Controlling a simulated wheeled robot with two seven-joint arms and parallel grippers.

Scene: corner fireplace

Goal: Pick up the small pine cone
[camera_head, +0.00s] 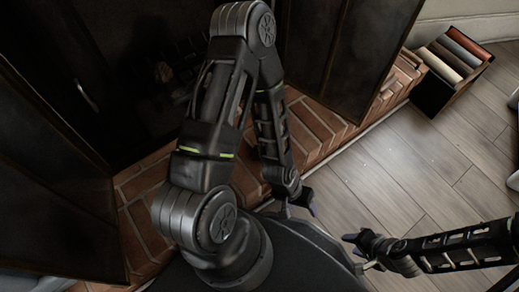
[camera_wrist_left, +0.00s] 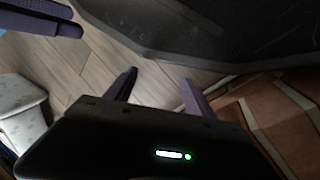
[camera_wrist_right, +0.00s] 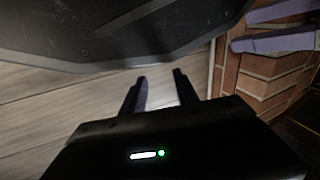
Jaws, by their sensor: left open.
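I cannot make out the small pine cone in any view. A faint reddish spot (camera_head: 162,72) shows in the dark fireplace opening in the head view, too dim to identify. My left gripper (camera_head: 299,208) hangs at the near edge of the brick hearth, beside my base. In the left wrist view its purple fingers (camera_wrist_left: 160,92) are apart with nothing between them. My right gripper (camera_head: 358,252) is over the wood floor to the right of my base. In the right wrist view its fingers (camera_wrist_right: 161,88) are apart and empty.
The brick hearth (camera_head: 315,125) runs along the fireplace, with dark metal doors (camera_head: 345,50) standing on it. A dark box of coloured rolls or books (camera_head: 455,60) stands at the upper right. A pale speckled object (camera_wrist_left: 18,115) is at the left wrist view's left. The wood floor (camera_head: 400,165) is clear.

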